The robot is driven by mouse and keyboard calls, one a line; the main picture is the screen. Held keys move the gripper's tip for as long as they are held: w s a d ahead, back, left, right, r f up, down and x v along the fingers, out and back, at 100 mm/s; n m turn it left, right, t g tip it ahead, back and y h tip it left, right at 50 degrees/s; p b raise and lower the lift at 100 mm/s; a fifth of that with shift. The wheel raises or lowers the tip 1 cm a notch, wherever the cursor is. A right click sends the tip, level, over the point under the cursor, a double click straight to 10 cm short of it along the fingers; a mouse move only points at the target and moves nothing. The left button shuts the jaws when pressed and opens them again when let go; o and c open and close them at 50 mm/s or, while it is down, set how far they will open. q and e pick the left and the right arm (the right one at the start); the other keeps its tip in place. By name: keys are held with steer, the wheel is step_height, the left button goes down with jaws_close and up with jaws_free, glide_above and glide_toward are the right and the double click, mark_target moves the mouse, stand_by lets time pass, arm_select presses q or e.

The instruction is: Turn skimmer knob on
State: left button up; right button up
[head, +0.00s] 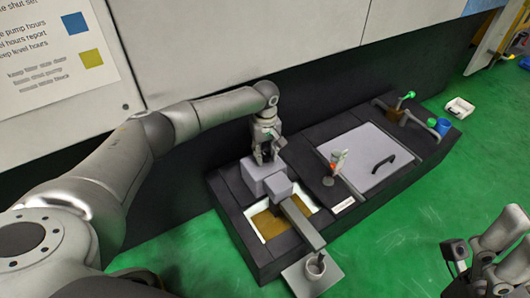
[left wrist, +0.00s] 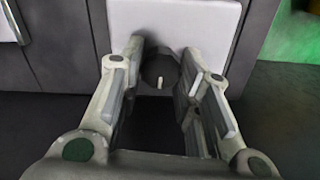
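A dark round knob (left wrist: 160,70) with a short pale mark sits on the light grey face of the skimmer box (left wrist: 205,30). The mark points roughly straight down in the left wrist view. In the head view the skimmer box (head: 258,181) stands at the back of the dark tank unit, and the knob is hidden. My left gripper (head: 266,156) is at the back of the box. In the left wrist view its open fingers (left wrist: 163,75) stand either side of the knob; contact is unclear. My right gripper (head: 485,255) is at the lower right, away from the unit, its opening unclear.
The dark tank unit (head: 240,222) has an amber liquid basin, a sloping chute (head: 302,222) and a cup on a tray (head: 316,268). A grey lid (head: 370,155) with a black handle lies right. A wall stands close behind; green floor is open in front.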

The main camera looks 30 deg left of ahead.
arm_select(q)
steer(key=shift+c, duration=1.1)
